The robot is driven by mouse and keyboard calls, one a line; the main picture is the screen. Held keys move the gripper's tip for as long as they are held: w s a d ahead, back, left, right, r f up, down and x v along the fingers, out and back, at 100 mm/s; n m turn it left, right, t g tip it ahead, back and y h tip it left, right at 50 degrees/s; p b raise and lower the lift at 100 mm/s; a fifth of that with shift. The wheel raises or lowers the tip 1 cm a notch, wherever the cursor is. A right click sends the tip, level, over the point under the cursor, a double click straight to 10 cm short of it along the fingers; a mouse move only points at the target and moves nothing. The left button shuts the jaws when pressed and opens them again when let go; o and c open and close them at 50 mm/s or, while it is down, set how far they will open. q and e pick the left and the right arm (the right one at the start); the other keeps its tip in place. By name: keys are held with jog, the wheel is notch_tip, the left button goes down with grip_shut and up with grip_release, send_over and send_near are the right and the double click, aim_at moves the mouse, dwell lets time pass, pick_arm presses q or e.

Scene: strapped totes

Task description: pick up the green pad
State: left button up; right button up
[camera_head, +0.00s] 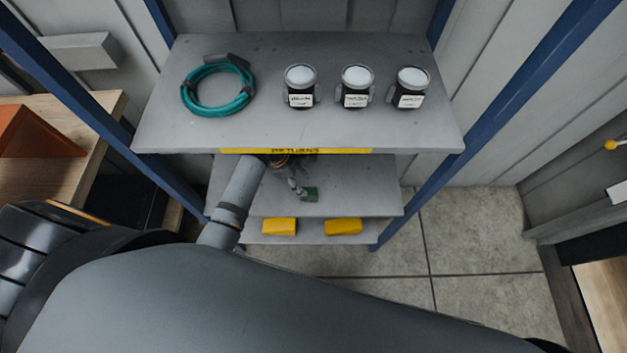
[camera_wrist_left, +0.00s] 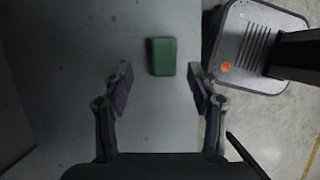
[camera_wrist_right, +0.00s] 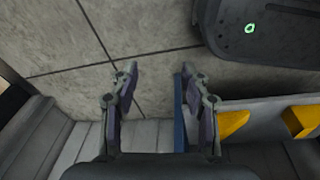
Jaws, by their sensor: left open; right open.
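The green pad (camera_wrist_left: 163,57) lies on a grey shelf board in the left wrist view. In the head view the pad (camera_head: 310,194) is small, on the middle shelf (camera_head: 345,198). My left gripper (camera_wrist_left: 160,78) is open and empty, and the pad shows between and just beyond its fingertips. In the head view the left gripper (camera_head: 301,191) is beside the pad, partly hidden under the top shelf. I cannot tell its height above the board. My right gripper (camera_wrist_right: 155,72) is open and empty over the tiled floor, out of the head view.
The top shelf (camera_head: 320,128) holds a teal cable coil (camera_head: 217,88) and three lidded jars (camera_head: 356,86). Two yellow blocks (camera_head: 279,227) lie on the lower shelf. Blue posts (camera_head: 427,188) frame the rack. Tiled floor (camera_head: 470,235) is clear at right.

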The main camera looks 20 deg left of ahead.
aim_at(308, 191)
pick_arm(q)
jog(key=shift+s+d+f, duration=0.4)
jog(key=shift+s+f, duration=0.1)
jog(key=shift+f, duration=0.25)
jog(key=shift+w+f, duration=0.15)
jog(key=x, duration=0.2)
jog(key=b+x, duration=0.1)
jog(key=x, duration=0.1)
jog(key=shift+w+f, duration=0.15)
jog(key=shift+f, duration=0.5)
jog(key=shift+c, duration=0.9)
jog(key=c, duration=0.9)
grip_shut()
pick_arm(e)
jog(key=shift+g, duration=0.3)
jog(key=s, duration=0.2)
jog(key=s+f, duration=0.1)
jog(key=s, duration=0.1)
jog(key=shift+s, duration=0.35)
